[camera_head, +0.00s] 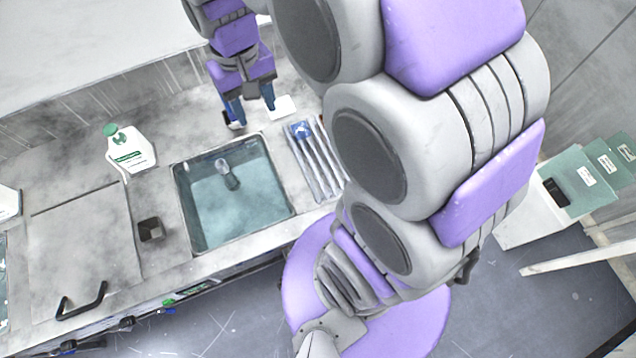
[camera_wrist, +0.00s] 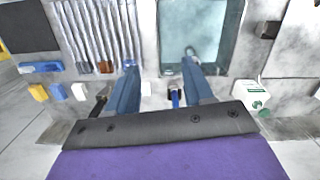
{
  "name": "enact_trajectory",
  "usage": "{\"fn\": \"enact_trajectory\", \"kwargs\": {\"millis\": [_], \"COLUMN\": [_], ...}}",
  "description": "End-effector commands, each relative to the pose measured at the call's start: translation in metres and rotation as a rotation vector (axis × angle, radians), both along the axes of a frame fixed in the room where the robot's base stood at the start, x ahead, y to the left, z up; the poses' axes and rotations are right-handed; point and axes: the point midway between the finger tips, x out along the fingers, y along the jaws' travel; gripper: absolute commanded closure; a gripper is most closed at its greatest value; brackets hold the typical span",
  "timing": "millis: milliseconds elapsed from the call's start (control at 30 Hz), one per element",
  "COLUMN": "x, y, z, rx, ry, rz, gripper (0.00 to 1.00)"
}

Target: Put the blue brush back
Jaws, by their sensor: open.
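My gripper (camera_head: 253,114) is open above the counter behind the sink, and its two blue fingers also show in the wrist view (camera_wrist: 160,68). A small blue brush (camera_wrist: 174,98) with a dark part lies on the counter between the fingers in the wrist view, nearer the right finger. In the head view a dark, blue-tinged thing (camera_head: 235,122), probably this brush, shows at the left fingertip, partly hidden. I cannot tell whether a finger touches it. A slotted rack (camera_head: 318,165) lies right of the sink; it also shows in the wrist view (camera_wrist: 95,28).
The water-filled sink (camera_head: 232,200) holds a small submerged item. In the wrist view, a black-handled tool (camera_wrist: 100,101), blue piece (camera_wrist: 40,67) and yellow piece (camera_wrist: 38,92) lie left of the fingers.

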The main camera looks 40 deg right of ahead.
Motion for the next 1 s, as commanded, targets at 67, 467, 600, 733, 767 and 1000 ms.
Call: {"fn": "enact_trajectory", "kwargs": {"millis": [67, 467, 600, 733, 767, 1000], "x": [-0.034, -0.17, -0.19, -0.194, -0.194, -0.194], "y": [-0.001, -0.005, -0.006, -0.006, -0.006, -0.006], "z": [0.002, -0.016, -0.023, -0.024, -0.024, -0.026], "rx": [-0.001, -0.003, -0.003, -0.002, -0.002, -0.002], "ry": [0.007, 0.05, 0.062, 0.062, 0.062, 0.063], "rz": [0.009, 0.044, 0.047, 0.048, 0.048, 0.048], "gripper": [0.48, 0.48, 0.48, 0.48, 0.48, 0.48]}}
